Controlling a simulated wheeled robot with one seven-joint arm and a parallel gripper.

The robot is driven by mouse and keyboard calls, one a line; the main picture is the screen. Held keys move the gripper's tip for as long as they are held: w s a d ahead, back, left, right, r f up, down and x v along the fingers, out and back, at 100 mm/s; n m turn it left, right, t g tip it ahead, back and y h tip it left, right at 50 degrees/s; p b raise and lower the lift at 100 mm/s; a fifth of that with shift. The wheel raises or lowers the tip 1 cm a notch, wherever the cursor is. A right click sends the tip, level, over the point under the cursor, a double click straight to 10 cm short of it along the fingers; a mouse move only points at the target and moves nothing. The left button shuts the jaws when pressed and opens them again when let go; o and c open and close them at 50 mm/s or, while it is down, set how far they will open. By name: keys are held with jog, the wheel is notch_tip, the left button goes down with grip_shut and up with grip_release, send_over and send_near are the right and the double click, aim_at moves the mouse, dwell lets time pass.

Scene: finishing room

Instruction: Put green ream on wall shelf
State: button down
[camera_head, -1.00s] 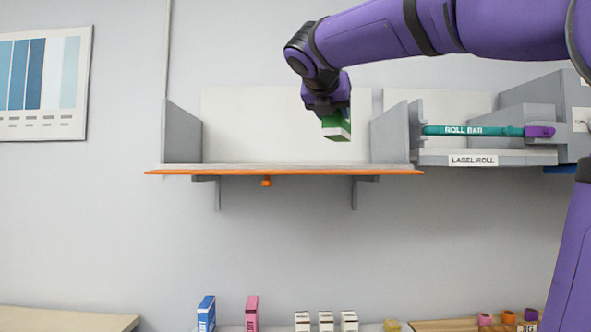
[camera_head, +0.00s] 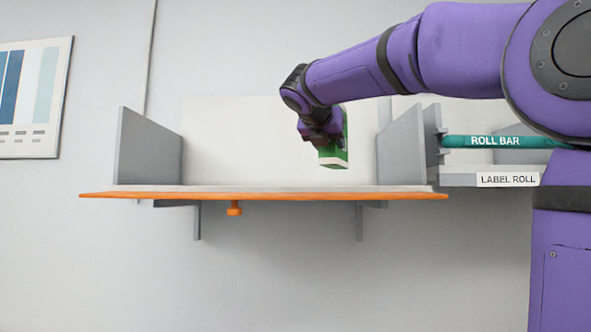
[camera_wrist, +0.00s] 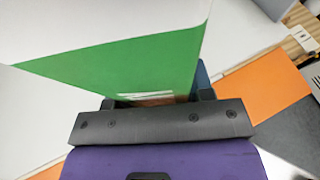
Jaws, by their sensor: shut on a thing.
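The green ream (camera_head: 335,157), green with a white lower face, is held in my gripper (camera_head: 328,140) above the right part of the wall shelf (camera_head: 262,194). The shelf is grey with an orange front edge and upright end panels. A gap shows between the ream's underside and the shelf board. In the wrist view the ream's green face (camera_wrist: 130,65) fills the middle, in front of my gripper (camera_wrist: 158,100). The fingertips are mostly hidden, and the gripper is shut on the ream.
A grey right end panel (camera_head: 402,148) stands close to the right of the ream. Beyond it are a teal roll bar (camera_head: 490,141) and a label roll shelf (camera_head: 455,178). The left panel (camera_head: 148,150) bounds the shelf, whose left and middle are bare. An orange knob (camera_head: 234,209) hangs below.

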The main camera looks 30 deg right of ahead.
jog(key=shift+w+a+f, duration=0.25)
jog(key=shift+w+f, duration=0.5)
jog(key=shift+w, duration=1.05)
jog(key=shift+w+a+f, duration=0.25)
jog(key=shift+w+f, duration=0.45)
jog(key=shift+w, duration=1.1)
jog(key=shift+w+a+f, duration=0.25)
jog(key=shift+w+f, duration=0.5)
jog(key=shift+w, duration=1.05)
jog(key=shift+f, duration=0.1)
jog(key=c, duration=0.5)
grip_release()
jog(key=shift+f, duration=0.1)
jog(key=v, duration=1.2)
